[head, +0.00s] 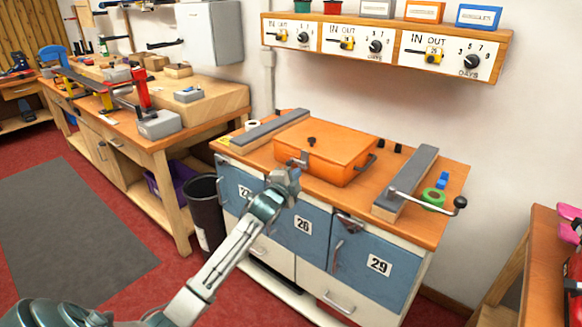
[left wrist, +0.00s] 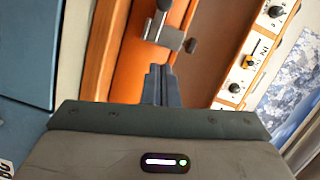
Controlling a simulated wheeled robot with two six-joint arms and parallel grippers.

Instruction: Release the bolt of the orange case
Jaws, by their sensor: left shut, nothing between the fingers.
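The orange case (head: 338,142) lies closed on the wooden top of the blue cabinet, with a small dark knob on its lid. Its metal bolt (head: 300,160) is on the front side, facing me. In the left wrist view the grey bolt (left wrist: 163,28) is just beyond my fingertips, against the orange case wall (left wrist: 135,65). My left gripper (head: 292,174) is in front of the bolt, shut and empty, and its closed fingers (left wrist: 160,72) point at the bolt. I see a small gap between them in the wrist view. My right gripper is not in view.
Grey bars lie left (head: 262,132) and right (head: 408,182) of the case. A shelf with dials (head: 385,45) hangs behind. A black bin (head: 206,212) stands at the left.

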